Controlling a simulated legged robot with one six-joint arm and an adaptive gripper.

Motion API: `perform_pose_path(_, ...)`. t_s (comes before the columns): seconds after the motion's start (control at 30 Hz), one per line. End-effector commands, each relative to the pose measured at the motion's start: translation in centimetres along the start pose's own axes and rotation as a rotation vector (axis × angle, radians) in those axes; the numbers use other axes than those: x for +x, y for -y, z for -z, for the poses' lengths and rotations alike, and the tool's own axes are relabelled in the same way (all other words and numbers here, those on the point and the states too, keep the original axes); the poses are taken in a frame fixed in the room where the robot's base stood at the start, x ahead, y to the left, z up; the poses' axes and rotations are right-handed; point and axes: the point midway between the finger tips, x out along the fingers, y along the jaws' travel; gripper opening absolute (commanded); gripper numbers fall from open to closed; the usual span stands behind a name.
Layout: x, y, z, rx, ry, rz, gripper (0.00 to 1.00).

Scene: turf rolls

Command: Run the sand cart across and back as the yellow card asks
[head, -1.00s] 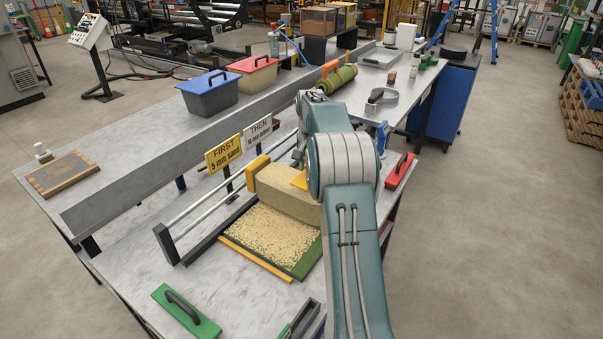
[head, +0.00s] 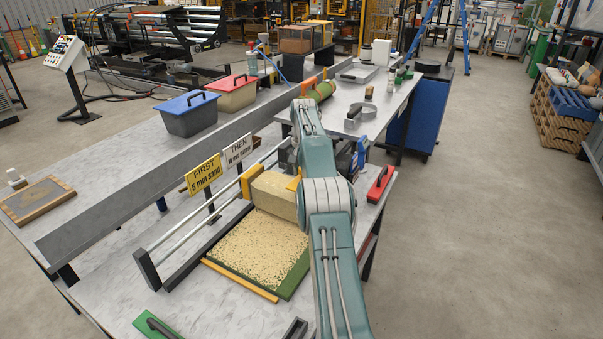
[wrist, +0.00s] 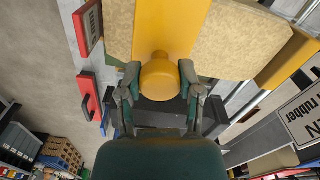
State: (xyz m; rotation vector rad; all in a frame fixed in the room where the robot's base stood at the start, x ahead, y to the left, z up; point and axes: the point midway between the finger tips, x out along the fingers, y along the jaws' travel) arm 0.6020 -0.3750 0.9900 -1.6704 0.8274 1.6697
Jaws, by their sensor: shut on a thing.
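The sand cart (head: 275,196) is a sand-coloured block with yellow ends, set across the far part of a green-edged turf piece (head: 294,283) beside the rails (head: 190,215). Speckled sand (head: 255,248) covers the turf's visible surface on the near side of the cart. The yellow card (head: 203,174) reads "FIRST 5 mm sand". In the wrist view my gripper (wrist: 159,80) is closed around the cart's round yellow knob (wrist: 160,76), one finger on each side. In the head view my arm hides the gripper and part of the cart's right side.
A white card (head: 237,151) reads "THEN" and names rubber. A blue-lidded bin (head: 189,115) and red-lidded bin (head: 235,94) stand behind the long metal ledge.

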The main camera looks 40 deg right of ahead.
Motion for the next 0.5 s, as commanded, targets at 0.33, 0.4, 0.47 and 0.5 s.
perform_pose_path(0.33,0.37,0.24,0.07,-0.003,0.005,0.002,0.0)
perform_pose_path(0.4,0.38,0.24,0.07,-0.003,0.005,0.002,0.0)
perform_pose_path(0.47,0.38,0.25,0.06,-0.004,0.005,0.002,0.0)
perform_pose_path(0.5,0.38,0.25,0.06,-0.004,0.005,0.002,0.56)
